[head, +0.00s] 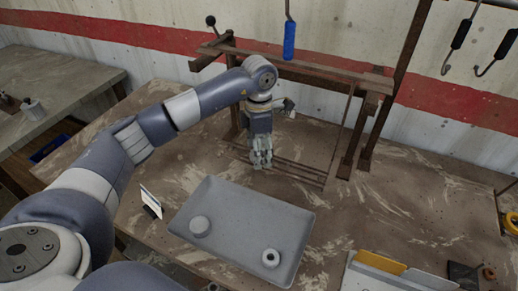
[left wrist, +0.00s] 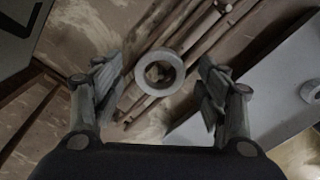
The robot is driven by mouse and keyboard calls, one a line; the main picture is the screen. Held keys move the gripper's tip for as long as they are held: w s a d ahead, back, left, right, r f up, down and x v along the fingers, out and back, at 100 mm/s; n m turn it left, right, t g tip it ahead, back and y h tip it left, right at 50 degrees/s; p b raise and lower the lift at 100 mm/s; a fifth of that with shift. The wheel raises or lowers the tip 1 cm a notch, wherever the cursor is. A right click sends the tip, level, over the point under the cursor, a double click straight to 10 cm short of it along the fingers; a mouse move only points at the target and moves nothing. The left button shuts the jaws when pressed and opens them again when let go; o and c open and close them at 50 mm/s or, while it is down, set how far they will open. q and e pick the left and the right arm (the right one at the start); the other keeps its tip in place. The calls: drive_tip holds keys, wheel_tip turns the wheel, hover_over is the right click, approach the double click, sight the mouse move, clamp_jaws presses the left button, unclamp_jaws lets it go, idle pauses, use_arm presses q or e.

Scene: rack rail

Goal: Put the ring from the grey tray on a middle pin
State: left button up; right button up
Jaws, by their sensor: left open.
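My left gripper (head: 260,160) is over the rusty rack's lower rails in the head view. Its fingers are apart in the left wrist view (left wrist: 160,95). A pale grey ring (left wrist: 142,76) shows between and beyond the fingertips, against the brown rails. I cannot tell whether it touches a finger or sits around a pin. The grey tray (head: 235,205) is in front of the rack. The pins are not clear. My right gripper is not visible.
The rusty rack frame (head: 300,70) stands behind my gripper with a blue handle (head: 289,40) hanging above. A box with a yellow divider (head: 380,263) is at front right.

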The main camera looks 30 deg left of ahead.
use_arm(q)
drive_tip(key=shift+r, duration=3.7)
